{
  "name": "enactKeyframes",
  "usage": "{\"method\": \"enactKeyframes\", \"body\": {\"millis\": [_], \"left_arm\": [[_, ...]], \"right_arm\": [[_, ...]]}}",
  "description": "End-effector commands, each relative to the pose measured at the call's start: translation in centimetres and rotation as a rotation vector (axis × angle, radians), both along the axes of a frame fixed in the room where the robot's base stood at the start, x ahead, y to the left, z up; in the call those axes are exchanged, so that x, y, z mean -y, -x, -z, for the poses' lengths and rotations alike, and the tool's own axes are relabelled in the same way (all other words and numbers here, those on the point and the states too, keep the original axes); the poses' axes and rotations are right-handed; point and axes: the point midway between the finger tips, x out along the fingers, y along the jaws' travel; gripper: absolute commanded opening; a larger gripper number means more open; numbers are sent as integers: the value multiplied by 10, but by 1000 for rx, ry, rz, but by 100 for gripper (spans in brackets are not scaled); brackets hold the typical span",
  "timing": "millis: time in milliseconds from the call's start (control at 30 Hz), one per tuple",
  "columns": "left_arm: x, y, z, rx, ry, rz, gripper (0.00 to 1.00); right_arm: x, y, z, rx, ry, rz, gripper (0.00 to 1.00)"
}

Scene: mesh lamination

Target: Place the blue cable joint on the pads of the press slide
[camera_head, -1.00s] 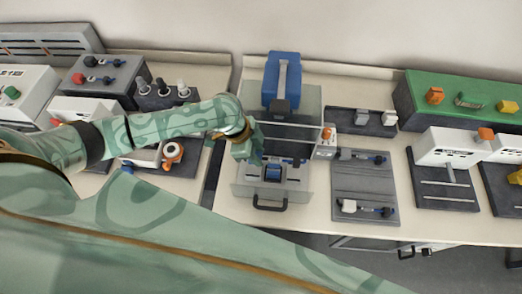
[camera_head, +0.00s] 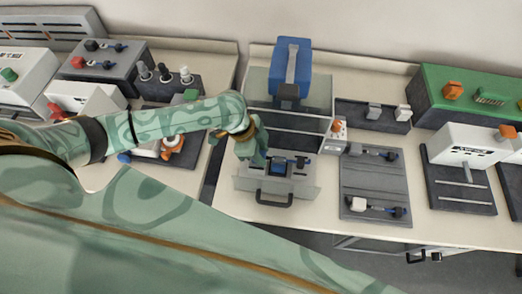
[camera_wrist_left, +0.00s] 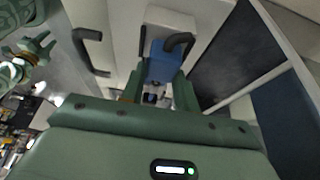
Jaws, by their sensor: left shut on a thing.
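The press slide (camera_head: 306,190) is pulled toward the front of the press, with a black handle (camera_head: 274,198) on its near edge. The blue cable joint (camera_head: 279,164), blue in the middle with dark ends, is over the slide's middle. My left gripper (camera_head: 263,159) is at the joint's left side in the head view and partly covers this area. I cannot tell whether the joint touches the pads.
The press's blue head (camera_head: 291,62) stands behind the slide, with clear side panels. A grey board (camera_head: 374,182) with other cable parts lies to the right. A dark tray (camera_head: 350,112) sits behind it. A white device (camera_head: 470,152) stands further right. Bare table shows along the front right.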

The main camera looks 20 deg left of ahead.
Motion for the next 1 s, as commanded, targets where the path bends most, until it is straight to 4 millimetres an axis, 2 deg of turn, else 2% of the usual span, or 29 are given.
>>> {"method": "enactKeyframes", "body": {"millis": [267,300,367,400,633,767,867,1000], "left_arm": [[0,0,6,-1,0,0,6],[0,0,6,-1,0,1,36],[0,0,6,-1,0,1,53],[0,0,6,-1,0,0,56],[0,0,5,-1,-1,0,56],[-3,1,-3,1,-1,0,56],[-10,2,-20,3,-3,1,56],[-24,5,-55,5,-4,1,56]], "right_arm": [[1,1,2,-1,0,1,36],[1,1,2,-2,1,1,36],[1,1,2,-2,1,1,36],[0,1,2,-2,1,1,36],[0,1,2,-3,1,1,36],[0,1,-1,-2,1,1,36],[-1,0,-8,0,0,1,36],[-2,-1,-19,3,-2,2,36]]}}
